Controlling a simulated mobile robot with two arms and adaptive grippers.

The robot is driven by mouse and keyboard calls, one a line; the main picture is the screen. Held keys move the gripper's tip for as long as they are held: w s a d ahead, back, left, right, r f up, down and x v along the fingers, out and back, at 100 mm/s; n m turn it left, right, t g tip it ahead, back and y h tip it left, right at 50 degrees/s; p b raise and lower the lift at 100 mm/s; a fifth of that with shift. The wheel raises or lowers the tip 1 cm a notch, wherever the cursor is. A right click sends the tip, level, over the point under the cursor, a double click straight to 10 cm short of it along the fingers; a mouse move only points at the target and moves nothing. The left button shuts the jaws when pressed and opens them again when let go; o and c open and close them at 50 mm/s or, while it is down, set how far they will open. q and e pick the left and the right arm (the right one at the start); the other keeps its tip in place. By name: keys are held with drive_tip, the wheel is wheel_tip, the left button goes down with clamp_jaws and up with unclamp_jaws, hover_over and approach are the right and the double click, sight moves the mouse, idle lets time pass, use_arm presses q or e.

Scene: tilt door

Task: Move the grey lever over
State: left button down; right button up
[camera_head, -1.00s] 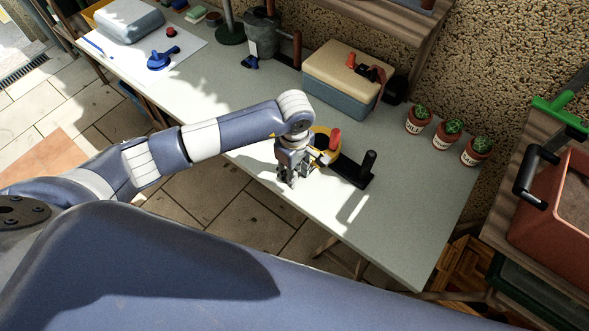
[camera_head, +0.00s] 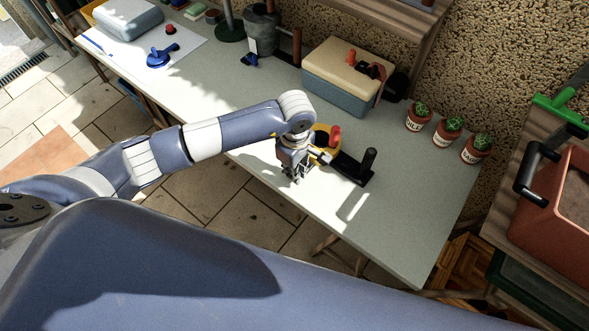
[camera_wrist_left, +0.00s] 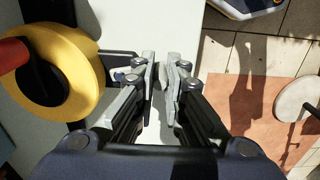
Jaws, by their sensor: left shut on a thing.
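My left gripper (camera_head: 295,177) is low over the front edge of the worktable. It points down beside a black tape dispenser that carries a yellow roll (camera_wrist_left: 82,70). In the left wrist view the gripper's two fingers (camera_wrist_left: 163,80) are almost together, with a narrow gap between them. It is shut on the grey lever, which is mostly hidden between the fingers. A dark bar (camera_wrist_left: 118,60) runs from beside the yellow roll toward the fingers. My right gripper is not in view.
A red handle (camera_head: 335,136) and an upright black post (camera_head: 369,162) stand just right of my left gripper. A cream and blue box (camera_head: 338,85) and several potted cacti (camera_head: 448,132) stand behind. The table's front right is clear.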

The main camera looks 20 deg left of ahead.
use_arm(q)
drive_tip(key=d+n+b, duration=0.1)
drive_tip(key=n+b, duration=0.1)
drive_tip(key=shift+d+f+n, duration=0.1)
drive_tip(key=shift+f+n, duration=0.05)
drive_tip(key=shift+n, duration=0.15)
drive_tip(key=n, duration=0.1)
drive_tip(key=d+n+b, duration=0.1)
drive_tip(key=n+b, duration=0.1)
drive_tip(key=shift+w+d+n, duration=0.2)
drive_tip(key=shift+d+n, duration=0.05)
drive_tip(key=shift+n, duration=0.05)
drive_tip(key=n+b, duration=0.1)
drive_tip(key=d+n+b, duration=0.1)
drive_tip(key=n, duration=0.1)
drive_tip(key=shift+w+d+n, duration=0.15)
drive_tip(key=shift+w+n, duration=0.15)
drive_tip(key=shift+w, duration=0.1)
drive_tip(key=shift+w+d+n+b, duration=0.25)
drive_tip(key=shift+n+b, duration=0.3)
drive_tip(key=shift+n, duration=0.3)
drive_tip(key=shift+w+d+n+b, duration=0.25)
drive_tip(key=shift+n+b, duration=0.3)
drive_tip(key=shift+n, duration=0.3)
drive_tip(key=shift+r, duration=0.2)
drive_tip(key=c, duration=1.6)
unclamp_jaws()
